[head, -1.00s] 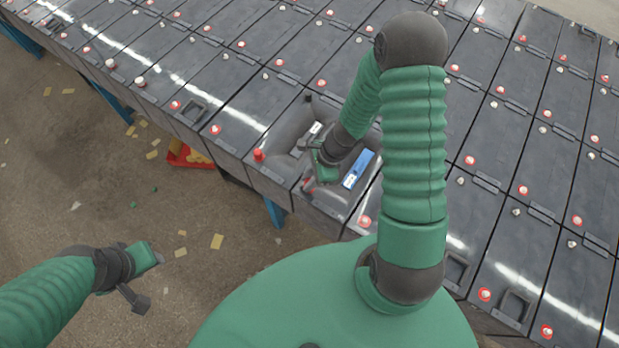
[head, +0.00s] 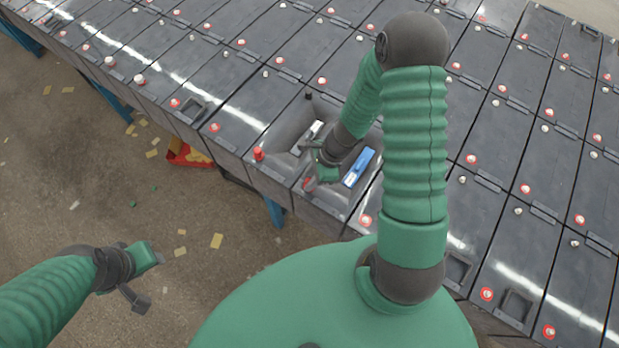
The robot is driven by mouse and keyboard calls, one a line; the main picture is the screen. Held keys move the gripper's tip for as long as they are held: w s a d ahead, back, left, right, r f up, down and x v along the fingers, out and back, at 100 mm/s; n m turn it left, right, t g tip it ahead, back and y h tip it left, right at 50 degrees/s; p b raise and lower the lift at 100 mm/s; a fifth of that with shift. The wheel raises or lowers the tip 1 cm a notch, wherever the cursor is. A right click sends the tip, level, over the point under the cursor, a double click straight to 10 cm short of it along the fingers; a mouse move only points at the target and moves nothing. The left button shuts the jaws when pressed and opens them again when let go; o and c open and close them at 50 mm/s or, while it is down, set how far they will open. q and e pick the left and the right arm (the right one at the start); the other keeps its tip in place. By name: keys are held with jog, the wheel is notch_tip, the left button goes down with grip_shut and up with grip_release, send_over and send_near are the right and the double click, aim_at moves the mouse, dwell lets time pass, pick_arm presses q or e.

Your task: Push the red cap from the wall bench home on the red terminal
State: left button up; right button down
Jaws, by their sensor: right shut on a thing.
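My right gripper (head: 316,178) is over a battery in the front row, at the front part of a grey recess. It is shut on a small red piece (head: 309,185), which looks like the red cap. The fingers hide most of it, and the red terminal is not clearly visible beneath, so I cannot tell how the cap sits on it. My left gripper (head: 150,277) is open and empty over the floor, well away from the batteries.
A blue block (head: 358,167) and a pale block (head: 307,138) lie in the grey recess around my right gripper. A red bin (head: 188,154) with yellow pieces sits on the floor. Battery rows fill the right.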

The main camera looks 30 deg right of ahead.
jog(key=shift+f+b, duration=0.3)
jog(key=shift+f, duration=0.05)
dwell(0.4)
jog(key=c, duration=1.1)
grip_release()
jog(key=shift+c, duration=0.2)
jog(key=o, duration=0.5)
jog(key=shift+r, duration=0.15)
notch_tip(320, 180, up, 7)
jog(key=p, duration=0.6)
